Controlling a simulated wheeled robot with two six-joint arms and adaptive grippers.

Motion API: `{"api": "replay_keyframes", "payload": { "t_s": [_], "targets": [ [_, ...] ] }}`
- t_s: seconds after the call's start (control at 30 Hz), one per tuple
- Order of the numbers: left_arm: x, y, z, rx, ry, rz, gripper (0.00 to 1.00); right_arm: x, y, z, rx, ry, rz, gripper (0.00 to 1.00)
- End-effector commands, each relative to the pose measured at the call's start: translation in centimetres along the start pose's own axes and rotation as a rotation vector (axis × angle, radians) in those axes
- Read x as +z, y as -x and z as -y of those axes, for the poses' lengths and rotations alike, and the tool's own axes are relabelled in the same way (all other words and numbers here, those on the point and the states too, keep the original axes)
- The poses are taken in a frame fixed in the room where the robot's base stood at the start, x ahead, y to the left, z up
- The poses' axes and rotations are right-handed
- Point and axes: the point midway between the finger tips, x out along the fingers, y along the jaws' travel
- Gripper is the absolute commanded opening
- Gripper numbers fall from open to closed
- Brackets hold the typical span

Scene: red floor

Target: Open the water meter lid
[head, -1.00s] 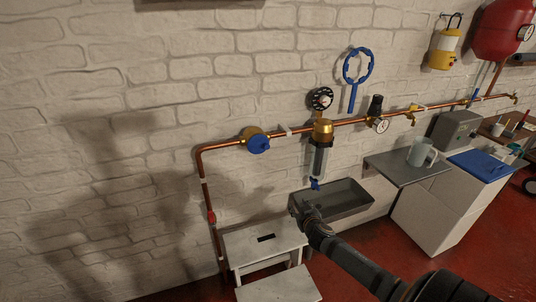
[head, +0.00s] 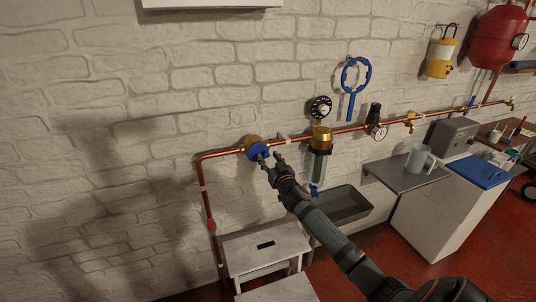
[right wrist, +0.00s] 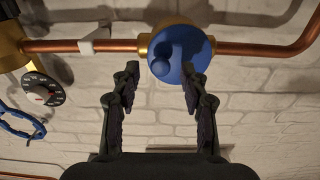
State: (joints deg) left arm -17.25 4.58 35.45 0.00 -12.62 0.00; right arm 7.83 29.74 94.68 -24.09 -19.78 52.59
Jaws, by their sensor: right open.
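The water meter (head: 249,141) is a brass body on the copper pipe, with a round blue lid (head: 260,151) that looks shut. In the right wrist view the blue lid (right wrist: 180,55) shows face-on with a raised tab, and the brass body (right wrist: 144,45) shows at its edge. My right gripper (head: 270,160) is open and empty just in front of the lid. In the right wrist view its fingertips (right wrist: 160,72) stand apart near the lid's lower edge; I cannot tell whether they touch it. My left gripper is not in view.
The copper pipe (head: 355,127) runs along the white brick wall. A filter housing (head: 320,150), a dial (head: 320,107) and a blue ring wrench (head: 355,80) are right of the meter. A white step stool (head: 265,245) and a grey trough (head: 345,205) are below.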

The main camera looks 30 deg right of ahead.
Motion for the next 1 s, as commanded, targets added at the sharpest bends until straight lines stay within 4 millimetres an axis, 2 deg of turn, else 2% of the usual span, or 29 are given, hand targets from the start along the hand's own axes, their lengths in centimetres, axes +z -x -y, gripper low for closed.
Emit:
{"api": "replay_keyframes", "payload": {
  "t_s": [0.13, 0.43, 0.73, 0.77, 1.0],
  "targets": [
    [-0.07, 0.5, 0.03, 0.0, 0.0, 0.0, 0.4, -0.06, -1.24, 0.05, 0.0, -0.001, 0.0, 0.44],
    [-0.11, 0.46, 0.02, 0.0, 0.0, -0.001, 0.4, 0.08, -1.46, 0.07, -0.002, 0.001, 0.0, 0.43],
    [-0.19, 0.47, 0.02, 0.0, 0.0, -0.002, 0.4, 0.08, -1.44, 0.06, -0.001, 0.001, 0.0, 0.02],
    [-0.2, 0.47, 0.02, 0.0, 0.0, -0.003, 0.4, 0.08, -1.44, 0.06, -0.001, 0.0, 0.0, 0.0],
    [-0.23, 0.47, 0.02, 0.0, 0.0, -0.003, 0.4, 0.08, -1.43, 0.06, -0.001, 0.0, 0.0, 0.0]
  ]
}}
